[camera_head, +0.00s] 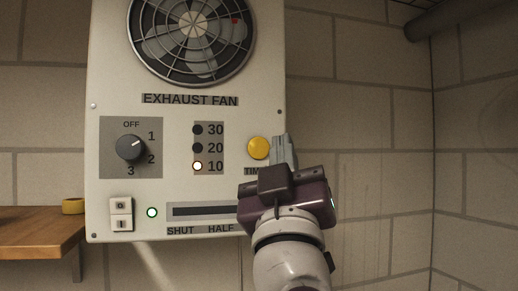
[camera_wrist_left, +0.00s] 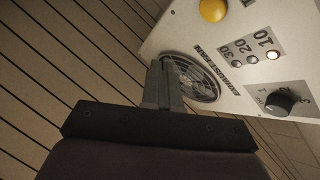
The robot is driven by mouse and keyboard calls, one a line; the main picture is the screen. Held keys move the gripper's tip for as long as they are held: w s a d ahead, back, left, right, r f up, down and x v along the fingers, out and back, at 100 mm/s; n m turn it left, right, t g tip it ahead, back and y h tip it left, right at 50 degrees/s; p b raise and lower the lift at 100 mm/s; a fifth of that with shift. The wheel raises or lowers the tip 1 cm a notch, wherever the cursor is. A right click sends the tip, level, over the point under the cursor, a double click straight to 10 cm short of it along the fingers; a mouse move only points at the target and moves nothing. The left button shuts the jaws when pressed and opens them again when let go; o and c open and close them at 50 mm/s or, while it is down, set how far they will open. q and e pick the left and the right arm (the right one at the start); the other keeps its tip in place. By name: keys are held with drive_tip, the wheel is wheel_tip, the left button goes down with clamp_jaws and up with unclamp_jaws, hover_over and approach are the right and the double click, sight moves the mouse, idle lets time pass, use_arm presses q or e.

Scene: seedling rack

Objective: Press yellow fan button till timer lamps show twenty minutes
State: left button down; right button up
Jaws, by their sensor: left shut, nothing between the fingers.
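The exhaust fan panel (camera_head: 104,72) is on the block wall in the head view. Its yellow button (camera_head: 258,148) sits at the panel's right side, above a partly hidden label. Of the timer lamps, the 10 lamp (camera_head: 197,166) is lit; the 20 lamp (camera_head: 197,148) and 30 lamp (camera_head: 197,130) are dark. My left gripper (camera_head: 284,140) is shut and empty, its fingertips just right of the button; I cannot tell whether they touch it. In the left wrist view the button (camera_wrist_left: 213,10) is at the top edge, apart from the fingers (camera_wrist_left: 164,72). My right gripper is not in view.
A rotary knob (camera_head: 130,147), a rocker switch (camera_head: 121,212) and a lit green lamp (camera_head: 152,212) are on the panel. A slider slot (camera_head: 200,211) runs behind my left gripper. A wooden shelf (camera_head: 40,232) with a yellow roll (camera_head: 73,206) is at left.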

sight(264, 154)
use_arm(q)
drive_tip(key=shift+d, duration=0.15)
drive_tip(key=shift+w+a+p, duration=0.2)
drive_tip(key=shift+w+a, duration=0.3)
drive_tip(key=shift+w, duration=0.9)
drive_tip(key=shift+w+a+p, duration=0.2)
drive_tip(key=shift+w+a, duration=0.25)
drive_tip(key=shift+w, duration=0.95)
drive_tip(key=shift+w+a+p, duration=0.2)
drive_tip(key=shift+w+a, duration=0.3)
drive_tip(key=shift+w, duration=0.9)
drive_tip(key=shift+w, duration=0.1)
drive_tip(key=shift+w+a, duration=0.15)
drive_tip(key=shift+w, duration=0.2)
drive_tip(key=shift+w+a, duration=0.1)
drive_tip(key=shift+w, duration=0.25)
drive_tip(key=shift+s, duration=0.1)
drive_tip(key=shift+s+d+f+b, duration=0.1)
drive_tip(key=shift+s+d+b, duration=0.1)
drive_tip(key=shift+s+b, duration=0.3)
drive_tip(key=shift+s, duration=0.2)
